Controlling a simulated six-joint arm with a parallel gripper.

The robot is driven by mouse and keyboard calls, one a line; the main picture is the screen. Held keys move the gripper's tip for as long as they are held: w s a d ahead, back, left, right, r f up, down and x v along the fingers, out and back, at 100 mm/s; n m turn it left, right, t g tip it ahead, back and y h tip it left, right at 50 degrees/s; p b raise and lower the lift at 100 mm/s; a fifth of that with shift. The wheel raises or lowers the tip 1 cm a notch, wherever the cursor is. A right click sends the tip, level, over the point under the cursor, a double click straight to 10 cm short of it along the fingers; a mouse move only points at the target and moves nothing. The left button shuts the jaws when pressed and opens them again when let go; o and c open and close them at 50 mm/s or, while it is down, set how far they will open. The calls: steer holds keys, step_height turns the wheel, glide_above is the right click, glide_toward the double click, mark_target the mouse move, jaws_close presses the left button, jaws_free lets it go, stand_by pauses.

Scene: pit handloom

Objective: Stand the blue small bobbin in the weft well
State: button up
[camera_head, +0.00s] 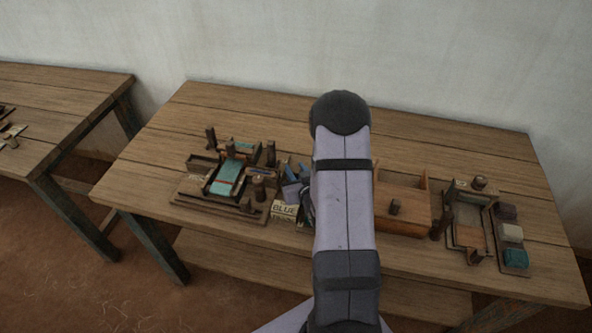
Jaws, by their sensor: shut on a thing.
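My gripper (296,185) is mostly hidden behind my arm, just right of a small wooden loom (190,188) with teal cloth (226,178). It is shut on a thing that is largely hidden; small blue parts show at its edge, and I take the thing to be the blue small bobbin. I cannot tell its tilt or whether it touches anything. A pale block or card lettered "BLUE" (284,210) is just below the gripper in the picture. I cannot make out which opening is the weft well.
A wooden box (402,217) with a dark knob is right of my arm. Farther right are a wooden frame (468,238) and a tray holding dark, pale and teal blocks (515,258). The table's back strip (240,107) is clear. Another table (75,85) stands at left.

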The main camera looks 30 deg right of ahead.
steer(key=shift+f, duration=0.15)
steer(key=o, duration=1)
